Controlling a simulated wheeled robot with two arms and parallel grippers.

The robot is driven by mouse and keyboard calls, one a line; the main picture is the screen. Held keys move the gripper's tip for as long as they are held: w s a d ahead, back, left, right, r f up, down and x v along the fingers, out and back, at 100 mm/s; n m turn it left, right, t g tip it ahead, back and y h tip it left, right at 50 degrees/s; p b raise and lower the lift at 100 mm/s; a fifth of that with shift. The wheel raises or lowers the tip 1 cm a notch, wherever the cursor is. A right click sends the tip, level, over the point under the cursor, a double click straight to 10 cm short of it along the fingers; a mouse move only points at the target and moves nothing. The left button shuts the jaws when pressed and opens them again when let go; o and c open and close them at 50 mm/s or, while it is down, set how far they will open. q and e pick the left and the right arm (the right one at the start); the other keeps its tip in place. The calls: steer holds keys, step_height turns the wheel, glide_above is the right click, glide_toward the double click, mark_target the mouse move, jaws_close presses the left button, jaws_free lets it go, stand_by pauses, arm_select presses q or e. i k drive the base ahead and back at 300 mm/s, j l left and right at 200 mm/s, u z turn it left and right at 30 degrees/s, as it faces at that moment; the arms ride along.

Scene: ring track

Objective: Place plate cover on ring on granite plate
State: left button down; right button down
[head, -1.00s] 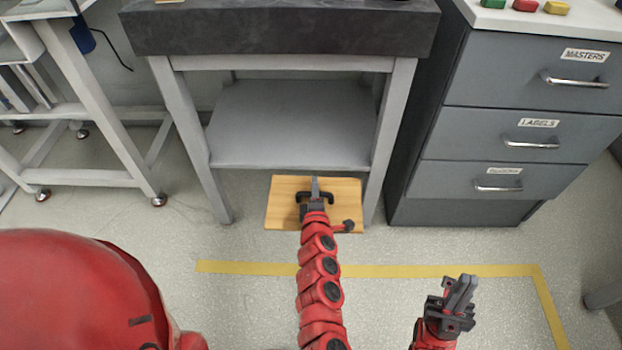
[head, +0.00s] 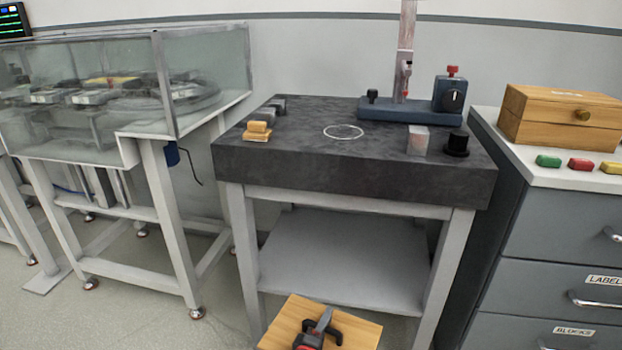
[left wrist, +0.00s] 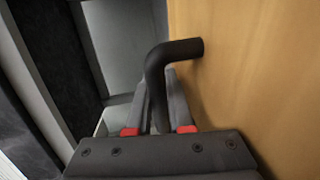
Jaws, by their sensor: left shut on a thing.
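The plate cover is a flat wooden board (head: 364,333) with a black bar handle (head: 336,336), low in front of the granite table at the bottom of the head view. My left gripper (head: 323,322) is shut on the handle. In the left wrist view its fingers (left wrist: 160,108) close around the bent black handle (left wrist: 172,52), with the wooden face (left wrist: 250,80) to the right. The dark granite plate (head: 300,160) tops a grey stand, and a thin white ring (head: 343,132) is marked on its upper face. My right gripper is out of view.
The granite around the ring is clear. A drawer cabinet (head: 555,245) stands right, a glass-walled bench (head: 205,85) left.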

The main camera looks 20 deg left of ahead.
mark_target(343, 133)
steer(key=i+l+u, duration=0.15)
steer(key=u, duration=0.35)
steer(key=l+u, duration=0.45)
steer(key=i+l+u, duration=0.1)
steer(key=l+u, duration=0.15)
steer(key=u, duration=0.25)
